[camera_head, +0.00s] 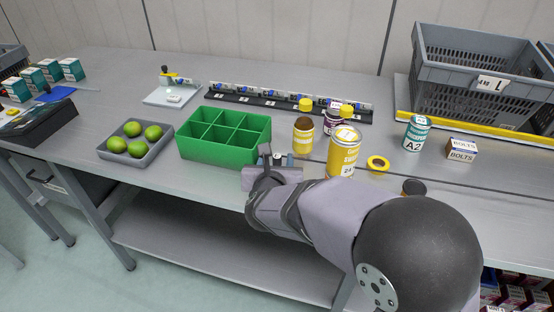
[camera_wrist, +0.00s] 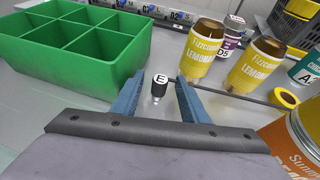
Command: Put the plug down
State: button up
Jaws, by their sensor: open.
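The plug (camera_wrist: 158,88) is a small piece with a white label marked E, dark parts and a metallic lower end. In the wrist view it is between the two blue fingers of my gripper (camera_wrist: 160,79), with a visible gap on each side. My gripper is open. It appears upright at the grey table top; whether its lower end touches the table is hard to tell. In the head view my gripper (camera_head: 276,157) is low over the table, just right of the green divided box (camera_head: 222,155), and the plug is hardly distinguishable there.
A numbered rack (camera_head: 290,104) lies behind. A grey tray (camera_head: 135,151) of green fruit is left.

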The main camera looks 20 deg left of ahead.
aim_at(277, 155)
jog(key=shift+w+a+f, duration=0.15)
jog(key=shift+w+f, duration=0.15)
jog(key=shift+w, duration=0.3)
grip_shut()
jog(key=shift+r, duration=0.1)
notch_tip(277, 155, up, 10)
jog(key=shift+f+p, duration=0.1)
jog(key=shift+p, duration=0.95)
